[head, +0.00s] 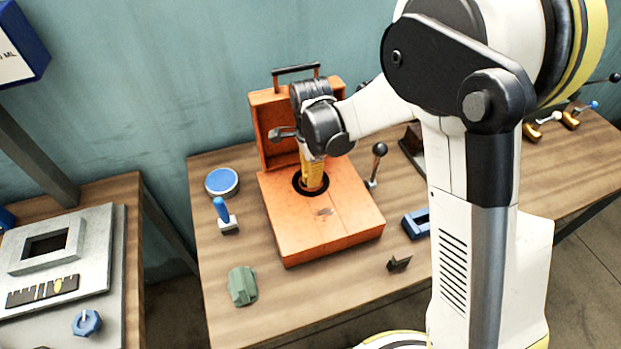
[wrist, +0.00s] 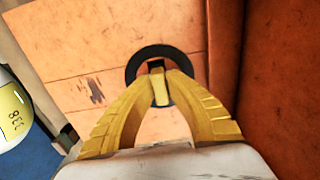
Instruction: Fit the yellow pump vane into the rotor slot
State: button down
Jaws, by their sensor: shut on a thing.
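My gripper (head: 312,187) points down over the orange case (head: 345,230), with its yellow fingers at the black ring (head: 298,184) in the case top. In the wrist view my gripper (wrist: 160,82) is shut on a small yellow piece, which looks like the pump vane (wrist: 160,90). The vane lies across the inside of the black ring (wrist: 137,67), beside a dark rectangular opening (wrist: 156,64), which may be the rotor slot. The fingers hide part of both. I cannot tell whether the vane is in the slot. In the head view the vane is hidden.
The case's lid (head: 268,120) stands open behind. Around it are a blue round tin (head: 221,181), a blue-handled tool (head: 226,215), a green block (head: 243,286), a black-knobbed lever (head: 377,162), a blue block (head: 416,224) and a dark bracket (head: 399,263). The front tabletop is mostly clear.

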jog(key=shift+f, duration=0.2)
jog(key=c, duration=1.5)
grip_release()
jog(key=shift+c, duration=0.2)
jog(key=shift+r, duration=0.1)
